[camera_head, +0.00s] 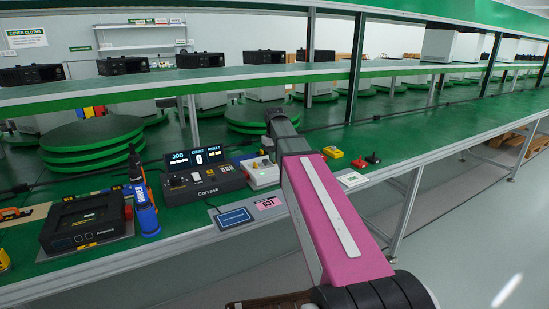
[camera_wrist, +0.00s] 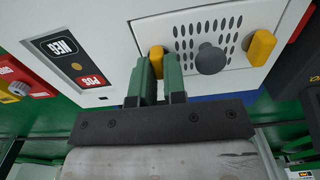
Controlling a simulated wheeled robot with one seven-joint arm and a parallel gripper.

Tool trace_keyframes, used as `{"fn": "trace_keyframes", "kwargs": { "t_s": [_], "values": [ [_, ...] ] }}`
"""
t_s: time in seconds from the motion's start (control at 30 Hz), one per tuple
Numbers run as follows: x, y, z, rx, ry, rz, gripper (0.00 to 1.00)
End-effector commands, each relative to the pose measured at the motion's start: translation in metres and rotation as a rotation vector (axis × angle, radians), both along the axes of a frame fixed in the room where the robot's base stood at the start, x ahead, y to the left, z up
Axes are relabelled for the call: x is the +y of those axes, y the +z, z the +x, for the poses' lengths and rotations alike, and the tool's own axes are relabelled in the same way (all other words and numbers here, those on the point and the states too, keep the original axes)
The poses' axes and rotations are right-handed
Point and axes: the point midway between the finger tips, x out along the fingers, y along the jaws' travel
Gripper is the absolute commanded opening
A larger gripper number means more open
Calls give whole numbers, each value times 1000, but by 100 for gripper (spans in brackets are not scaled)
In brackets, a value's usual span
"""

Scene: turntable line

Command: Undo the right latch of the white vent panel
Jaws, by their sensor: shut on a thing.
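The white vent panel (camera_wrist: 222,60) shows in the wrist view on the face of a white unit. It has dark slots and a dark round knob (camera_wrist: 211,59). A yellow latch (camera_wrist: 156,57) sits at its picture-left edge, upright between the two green fingers of my gripper (camera_wrist: 160,68), which is shut on it. A second yellow latch (camera_wrist: 261,48) sits tilted at the picture-right edge. The lettering beside the panel looks upside down. In the head view the white unit (camera_head: 262,176) stands on the green bench, partly behind my arm; my gripper is hidden there.
A black console with a lit display (camera_head: 200,180) stands left of the white unit. A blue bottle-like tool (camera_head: 145,210) and a black box (camera_head: 85,222) are further left.

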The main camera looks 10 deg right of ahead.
Motion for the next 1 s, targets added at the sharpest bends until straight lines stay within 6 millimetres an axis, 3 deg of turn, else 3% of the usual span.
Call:
{"fn": "trace_keyframes", "kwargs": {
  "t_s": [0.4,0.43,0.5,0.83,1.0],
  "values": [
    [0,0,0,0,5,0,0],
    [0,0,0,0,5,0,21],
    [0,0,0,0,5,0,38],
    [0,2,0,-1,4,0,38],
    [0,18,1,-1,4,0,38]
  ]
}}
